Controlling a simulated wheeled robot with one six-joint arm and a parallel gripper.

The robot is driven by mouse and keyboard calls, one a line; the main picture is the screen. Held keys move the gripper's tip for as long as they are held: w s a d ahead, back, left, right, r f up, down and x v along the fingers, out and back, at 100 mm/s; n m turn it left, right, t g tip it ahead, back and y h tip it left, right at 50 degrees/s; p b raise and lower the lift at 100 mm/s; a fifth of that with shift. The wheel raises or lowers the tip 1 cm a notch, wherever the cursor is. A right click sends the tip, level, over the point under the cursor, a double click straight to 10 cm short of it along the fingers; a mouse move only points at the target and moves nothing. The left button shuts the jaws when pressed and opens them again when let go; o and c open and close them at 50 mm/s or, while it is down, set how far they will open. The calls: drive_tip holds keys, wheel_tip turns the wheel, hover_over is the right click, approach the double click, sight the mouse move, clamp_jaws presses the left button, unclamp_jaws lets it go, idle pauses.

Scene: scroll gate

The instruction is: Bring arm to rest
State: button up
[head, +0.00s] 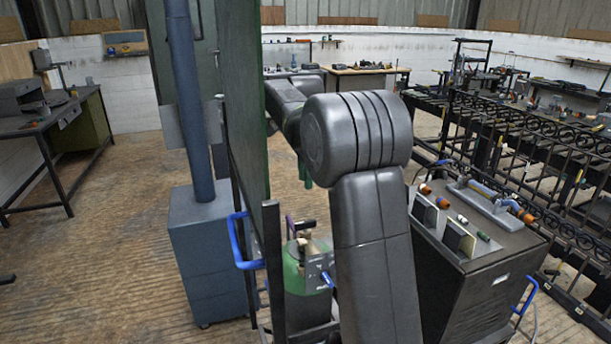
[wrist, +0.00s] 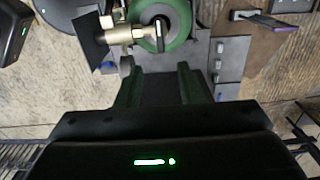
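My arm rises through the middle of the head view and bends away to the left at its elbow. My gripper (wrist: 158,78) shows in the wrist view as two green fingers set apart, with nothing visible between them. In the head view it is mostly hidden behind my arm. Beyond the fingertips in the wrist view is a round green cylinder top (wrist: 178,18) with a brass valve (wrist: 125,34). The fingers appear apart from it. In the head view a green cylinder (head: 293,278) stands low, left of my forearm.
A dark cabinet (head: 475,300) with knobs and tools on top stands close right of my arm. A green panel (head: 245,110) and a blue-grey post (head: 184,90) stand left. Scrolled ironwork (head: 545,140) lines the right. Open floor (head: 90,270) lies at left.

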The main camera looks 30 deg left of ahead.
sight(305, 221)
idle(0.5)
wheel_tip(305, 221, down, 14)
drive_tip(key=shift+r+p, duration=0.1)
drive_tip(key=shift+p, duration=0.8)
